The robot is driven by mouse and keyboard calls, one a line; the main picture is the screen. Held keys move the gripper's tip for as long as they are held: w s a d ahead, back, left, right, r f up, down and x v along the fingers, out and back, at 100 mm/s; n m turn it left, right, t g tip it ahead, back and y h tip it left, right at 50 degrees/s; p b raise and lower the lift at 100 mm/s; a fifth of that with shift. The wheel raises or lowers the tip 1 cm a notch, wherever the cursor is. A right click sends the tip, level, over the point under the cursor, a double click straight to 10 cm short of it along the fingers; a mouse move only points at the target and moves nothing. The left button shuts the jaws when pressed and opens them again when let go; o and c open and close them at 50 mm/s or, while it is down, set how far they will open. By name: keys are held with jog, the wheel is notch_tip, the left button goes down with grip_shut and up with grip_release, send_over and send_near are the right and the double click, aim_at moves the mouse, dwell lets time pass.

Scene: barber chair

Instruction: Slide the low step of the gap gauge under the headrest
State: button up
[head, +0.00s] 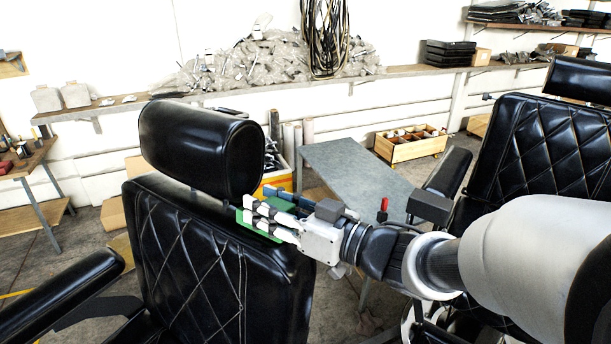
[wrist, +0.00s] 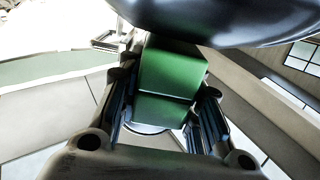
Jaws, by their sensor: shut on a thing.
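The green gap gauge (head: 262,226) is held at the right end of the black headrest (head: 205,148), low by its underside and over the top of the backrest (head: 195,255). My gripper (head: 262,209) is shut on the gauge, with its fingers pointing left toward the headrest. In the wrist view the gauge (wrist: 172,68) shows two green faces between the fingers (wrist: 164,104). Its far end meets the lower edge of the headrest (wrist: 220,18). I cannot tell whether they touch or how far the low step reaches under.
A padded armrest (head: 65,292) sticks out at the left. A second black chair (head: 545,150) stands at the right, beyond my arm. A grey table (head: 355,172) and a wooden crate (head: 412,149) are behind. A loaded shelf (head: 260,84) runs along the wall.

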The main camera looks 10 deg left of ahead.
jog(key=shift+x, duration=1)
jog(key=shift+r, duration=0.15)
jog(key=o, duration=1.2)
jog(key=shift+w+a+r, duration=0.1)
jog(key=shift+a, duration=0.05)
jog(key=shift+o, duration=0.2)
jog(key=shift+d, duration=0.2)
jog(key=shift+p+v, duration=0.45)
jog(key=shift+v, duration=1.15)
jog(key=shift+p+v, duration=0.35)
jog(key=shift+v, duration=1.55)
jog(key=shift+a, duration=0.1)
